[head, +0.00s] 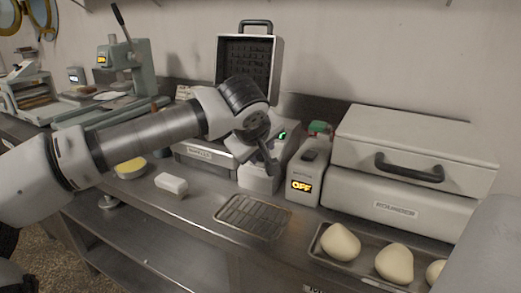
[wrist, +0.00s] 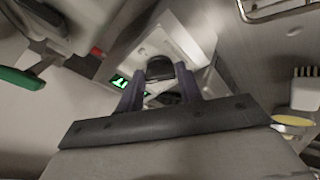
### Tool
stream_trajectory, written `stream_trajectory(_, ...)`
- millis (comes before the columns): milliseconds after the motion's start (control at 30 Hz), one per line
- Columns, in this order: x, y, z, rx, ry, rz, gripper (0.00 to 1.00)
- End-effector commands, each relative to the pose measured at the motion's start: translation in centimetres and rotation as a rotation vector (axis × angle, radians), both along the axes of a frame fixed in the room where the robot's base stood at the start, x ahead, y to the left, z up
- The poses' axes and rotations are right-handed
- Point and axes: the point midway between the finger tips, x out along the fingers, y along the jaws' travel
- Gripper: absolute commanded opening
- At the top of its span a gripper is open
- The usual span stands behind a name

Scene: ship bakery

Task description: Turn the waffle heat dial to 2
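The waffle maker has its lid (head: 250,62) raised and its base (head: 200,152) on the counter. A pale control box (head: 259,182) with a small lit green display (head: 282,134) stands at its right. The green digits also show in the wrist view (wrist: 120,82) but are too small and tilted to read. My gripper (head: 264,160) reaches down over this box. In the wrist view, its two fingers (wrist: 160,78) stand on either side of a dark round dial (wrist: 160,67) and appear closed on it. The dial's pointer and markings are hidden.
A box showing OFF (head: 301,186) with a green top stands close to the right. Beyond it are a large lidded appliance (head: 395,210) and a tray (head: 318,252) of dough balls.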

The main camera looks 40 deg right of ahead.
Motion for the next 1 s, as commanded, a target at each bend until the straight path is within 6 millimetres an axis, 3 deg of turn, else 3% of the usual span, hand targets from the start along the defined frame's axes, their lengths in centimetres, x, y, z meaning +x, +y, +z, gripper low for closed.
stream_trajectory(167, 0.0, 0.0, 0.0, 0.0, 0.001, 0.001, 0.56)
stream_trajectory(567, -0.4, 0.6, 0.9, -0.001, 0.0, 0.001, 0.56)
stream_trajectory(1000, -4.3, 5.5, 7.8, -0.002, -0.002, 0.002, 0.56)
